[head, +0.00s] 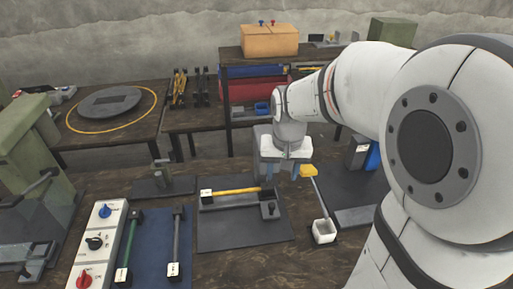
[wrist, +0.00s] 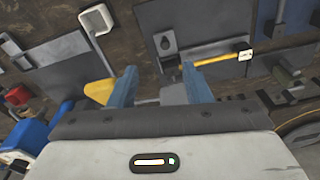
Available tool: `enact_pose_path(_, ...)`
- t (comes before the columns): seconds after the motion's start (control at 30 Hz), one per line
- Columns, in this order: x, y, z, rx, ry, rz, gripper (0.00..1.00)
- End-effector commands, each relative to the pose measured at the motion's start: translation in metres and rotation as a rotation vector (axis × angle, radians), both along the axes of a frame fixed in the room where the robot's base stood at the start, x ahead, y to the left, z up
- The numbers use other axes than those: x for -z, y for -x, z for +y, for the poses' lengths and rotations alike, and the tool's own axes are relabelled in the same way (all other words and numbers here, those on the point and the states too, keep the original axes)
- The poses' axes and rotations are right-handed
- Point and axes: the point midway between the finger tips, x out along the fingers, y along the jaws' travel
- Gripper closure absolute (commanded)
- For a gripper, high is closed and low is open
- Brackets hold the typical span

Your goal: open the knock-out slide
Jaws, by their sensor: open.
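I cannot read which fitting is labelled the knock-out slide. A dark plate (head: 240,235) on the bench bears a yellow bar (head: 232,191) with a white tag at its left end, and a small grey block with a round knob (head: 269,209) at its right. The wrist view shows the yellow bar (wrist: 217,60) and the knobbed block (wrist: 168,43) ahead of the fingers. My gripper (head: 281,173) is over the plate's back right corner. Its blue fingers are apart with nothing gripped between them (wrist: 160,88).
A white switch panel (head: 97,243) and a blue mat (head: 150,245) with two bars lie left. Green presses (head: 30,150) stand far left.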

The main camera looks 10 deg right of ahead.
Motion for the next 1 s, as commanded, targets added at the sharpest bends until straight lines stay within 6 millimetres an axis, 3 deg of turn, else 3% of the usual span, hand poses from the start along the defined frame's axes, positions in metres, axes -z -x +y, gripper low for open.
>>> enact_pose_path(0.03,0.010,-0.015,0.000,0.018,-0.001,0.025,0.56)
enact_pose_path(0.2,0.040,-0.052,0.000,0.077,-0.007,0.076,0.56)
enact_pose_path(0.4,0.065,-0.077,0.000,0.119,-0.007,0.109,0.56)
enact_pose_path(0.67,0.086,-0.083,0.000,0.132,-0.008,0.121,0.56)
enact_pose_path(1.0,0.154,-0.081,-0.001,0.132,-0.008,0.124,0.56)
